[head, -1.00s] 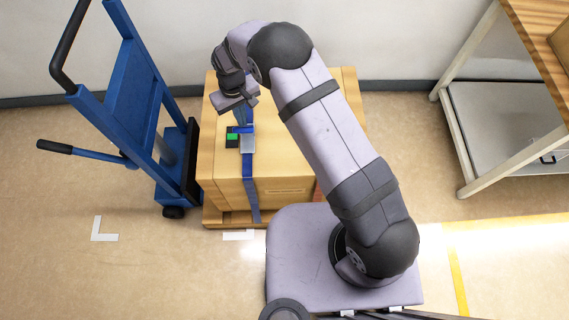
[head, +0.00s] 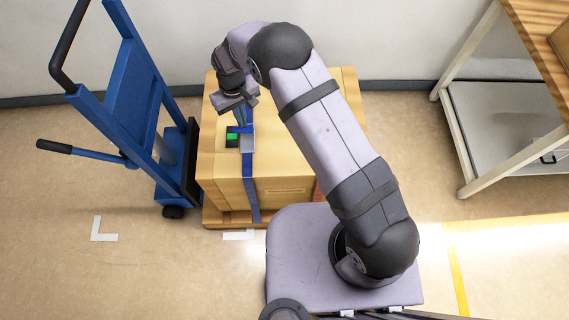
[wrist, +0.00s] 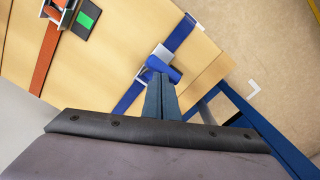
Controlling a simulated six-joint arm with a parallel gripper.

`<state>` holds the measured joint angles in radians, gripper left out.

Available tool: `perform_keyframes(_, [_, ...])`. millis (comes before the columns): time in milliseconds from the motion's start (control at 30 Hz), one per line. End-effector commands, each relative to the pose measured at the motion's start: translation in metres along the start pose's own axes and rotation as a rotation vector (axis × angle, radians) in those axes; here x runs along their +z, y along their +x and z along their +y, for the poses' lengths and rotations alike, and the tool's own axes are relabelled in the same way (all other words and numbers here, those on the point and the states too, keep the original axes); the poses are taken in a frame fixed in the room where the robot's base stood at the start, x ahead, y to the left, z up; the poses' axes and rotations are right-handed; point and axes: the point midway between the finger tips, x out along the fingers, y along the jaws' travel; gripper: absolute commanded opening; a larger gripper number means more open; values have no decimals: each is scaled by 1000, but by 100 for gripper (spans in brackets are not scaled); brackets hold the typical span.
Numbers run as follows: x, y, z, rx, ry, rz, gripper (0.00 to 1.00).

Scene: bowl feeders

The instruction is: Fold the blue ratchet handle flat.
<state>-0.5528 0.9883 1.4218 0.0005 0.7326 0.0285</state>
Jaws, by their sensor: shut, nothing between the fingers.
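The blue ratchet handle (wrist: 164,69) shows in the wrist view at the tips of my gripper, beside a silver buckle (wrist: 160,54) on the blue strap (wrist: 178,36). In the head view the handle (head: 243,129) lies across the strap just above the buckle (head: 247,144). My gripper (wrist: 160,82) is shut and empty, with its fingertips right at the handle. I cannot tell whether they touch it. My fingers hide part of the handle, so its exact angle is unclear. In the head view my gripper (head: 241,121) points down over the strap.
The straps cross a wooden crate (head: 285,150). An orange strap (wrist: 45,55) with its own ratchet runs beside the blue one. A black-and-green indicator (head: 232,137) sits left of the blue buckle. A blue hand truck (head: 132,70) stands close on the left.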

Motion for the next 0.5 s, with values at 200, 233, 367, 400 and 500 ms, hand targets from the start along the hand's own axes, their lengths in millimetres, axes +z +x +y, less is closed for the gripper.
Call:
perform_keyframes(200, [7,8,-4,1,0,0,0])
perform_keyframes(233, [9,9,-5,1,0,0,0])
perform_keyframes(367, [17,17,-9,1,-2,0,0])
perform_keyframes(400, [18,19,-10,1,-2,1,0])
perform_keyframes(500, [21,22,-12,1,-1,2,0])
